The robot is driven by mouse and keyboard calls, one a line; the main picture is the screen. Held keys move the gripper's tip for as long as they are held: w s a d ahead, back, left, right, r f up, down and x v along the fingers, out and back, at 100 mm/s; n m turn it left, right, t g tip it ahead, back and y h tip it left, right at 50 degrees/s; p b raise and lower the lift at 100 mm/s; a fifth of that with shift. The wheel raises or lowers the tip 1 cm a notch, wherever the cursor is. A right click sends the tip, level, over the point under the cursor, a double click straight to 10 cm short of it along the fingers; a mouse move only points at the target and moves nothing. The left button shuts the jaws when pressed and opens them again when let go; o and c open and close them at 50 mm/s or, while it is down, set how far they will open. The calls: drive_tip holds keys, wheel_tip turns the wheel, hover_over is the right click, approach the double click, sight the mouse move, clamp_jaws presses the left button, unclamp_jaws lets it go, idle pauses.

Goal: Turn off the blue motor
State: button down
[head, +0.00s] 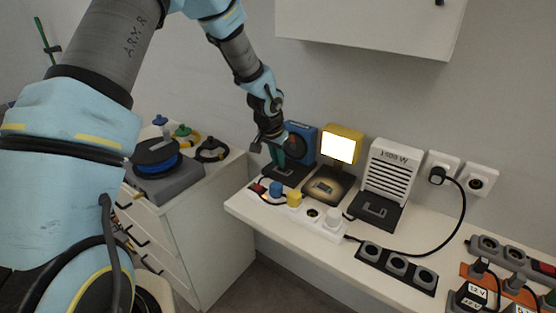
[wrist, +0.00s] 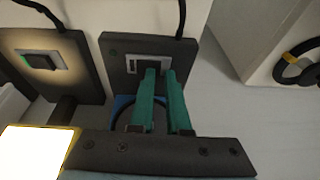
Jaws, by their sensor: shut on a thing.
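The blue motor (head: 300,140) stands against the wall at the left end of the white bench, on a black base. In the wrist view, the motor's black base (wrist: 117,55) carries a grey switch plate (wrist: 133,67). My gripper (head: 276,158) reaches down in front of the motor. In the wrist view, the teal fingers of my gripper (wrist: 160,74) meet the switch plate, shut on the small switch lever. The fingertips hide most of the lever, so its position cannot be told. A strip of the motor's blue housing shows beside the fingers.
Right of the motor stand a lit yellow lamp (head: 343,146) and a white heater (head: 392,168), each on a black base. A white power strip (head: 322,222) with several plugs lies in front. A cable reel (head: 157,157) sits on the left cabinet. A wall cupboard (head: 370,22) hangs above.

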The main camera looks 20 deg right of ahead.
drive_tip(key=shift+s+a+f, duration=0.15)
drive_tip(key=shift+a+f, duration=0.15)
drive_tip(key=shift+f, duration=0.35)
drive_tip(key=shift+s+d, duration=0.4)
drive_tip(key=shift+s, duration=0.3)
drive_tip(key=shift+d+r, duration=0.1)
drive_tip(key=shift+r, duration=0.25)
drive_tip(key=r+p, duration=0.2)
drive_tip(key=r, duration=0.1)
drive_tip(key=r+p, duration=0.1)
drive_tip(key=r, duration=0.1)
drive_tip(key=shift+w, duration=0.4)
drive_tip(key=w+b+v, duration=0.1)
drive_tip(key=b+v, duration=0.1)
drive_tip(key=v, duration=0.7)
drive_tip(key=shift+w+a+r, duration=0.25)
drive_tip(key=shift+w+a, duration=0.05)
drive_tip(key=shift+a, duration=0.15)
